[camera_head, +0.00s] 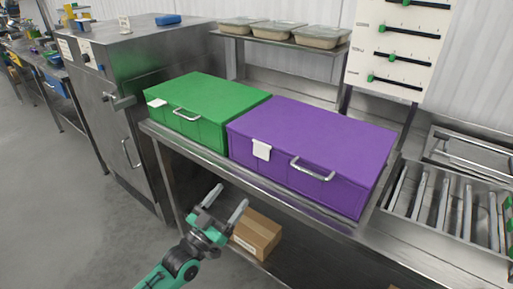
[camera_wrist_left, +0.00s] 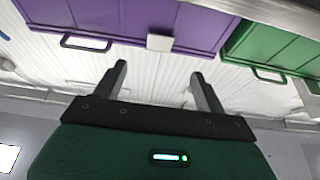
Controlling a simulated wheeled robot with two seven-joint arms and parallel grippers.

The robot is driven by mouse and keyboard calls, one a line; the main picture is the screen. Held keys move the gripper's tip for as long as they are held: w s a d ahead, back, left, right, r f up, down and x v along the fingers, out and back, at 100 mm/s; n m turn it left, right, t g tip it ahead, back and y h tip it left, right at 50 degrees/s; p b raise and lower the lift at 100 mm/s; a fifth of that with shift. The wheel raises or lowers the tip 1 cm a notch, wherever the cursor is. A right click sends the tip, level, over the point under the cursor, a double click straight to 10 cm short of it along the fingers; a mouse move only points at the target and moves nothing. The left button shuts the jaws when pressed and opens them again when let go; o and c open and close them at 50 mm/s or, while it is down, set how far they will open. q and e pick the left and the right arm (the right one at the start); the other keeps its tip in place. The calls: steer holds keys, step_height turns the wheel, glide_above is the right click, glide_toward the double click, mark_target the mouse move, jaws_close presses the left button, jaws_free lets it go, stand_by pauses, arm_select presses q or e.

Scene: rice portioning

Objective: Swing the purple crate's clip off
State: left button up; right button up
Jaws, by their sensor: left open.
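The purple crate (camera_head: 318,136) stands on the steel counter with its lid down. Its white clip (camera_head: 262,149) sits at the top edge of the front face, left of the metal handle (camera_head: 312,170). My left gripper (camera_head: 228,197) is open and empty, in front of and below the counter edge, apart from the clip. In the left wrist view the purple crate (camera_wrist_left: 115,20) and its clip (camera_wrist_left: 160,42) show at the top, beyond the two spread fingers (camera_wrist_left: 162,84). My right gripper is not in view.
A green crate (camera_head: 212,100) with its own white clip (camera_head: 157,103) stands directly left of the purple one. A cardboard box (camera_head: 257,234) lies below the counter, behind my gripper. A rack of metal bars (camera_head: 450,205) is at the right. Lidded tubs (camera_head: 320,37) stand on a shelf behind.

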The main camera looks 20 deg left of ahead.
mark_target(261, 155)
arm_select(q)
steer(key=p+x, duration=0.2)
steer(key=x, duration=1.1)
steer(key=shift+w+d, duration=0.1)
steer(key=shift+w, duration=0.3)
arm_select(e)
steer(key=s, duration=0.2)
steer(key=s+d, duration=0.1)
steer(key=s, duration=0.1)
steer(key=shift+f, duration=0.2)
arm_select(q)
steer(key=c, duration=1)
steer(key=shift+r+p, duration=0.1)
steer(key=shift+p, duration=0.2)
